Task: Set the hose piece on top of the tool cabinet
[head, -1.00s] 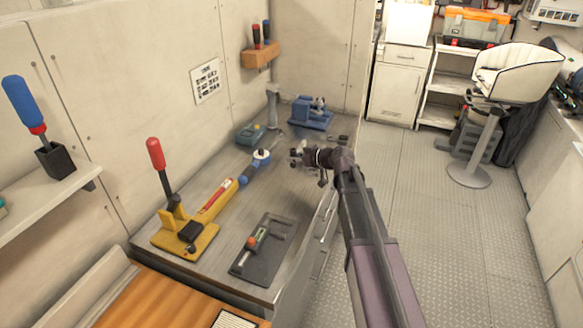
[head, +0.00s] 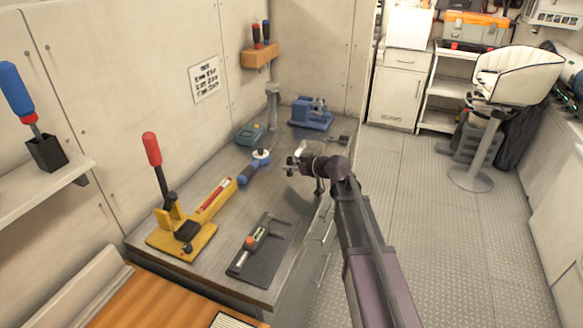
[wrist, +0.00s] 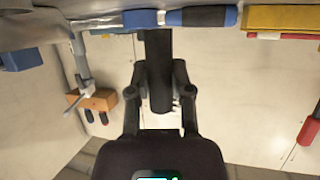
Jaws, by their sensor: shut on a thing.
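A dark cylindrical piece, which looks like the hose piece (wrist: 160,88), stands between my gripper's fingers in the wrist view. My gripper (wrist: 160,92) is shut on it. In the head view my gripper (head: 293,165) is over the right part of a grey-topped drawer cabinet (head: 215,262), which looks like the tool cabinet. The hose piece is too small and covered to make out clearly there. I cannot tell whether it touches the top.
On the cabinet top are a yellow tool with a red handle (head: 185,240), a dark plate with a gauge (head: 262,250), a blue-handled round gauge (head: 260,158), a teal box (head: 250,134) and a blue vise (head: 311,115). A white chair (head: 515,75) stands back right. The floor between is clear.

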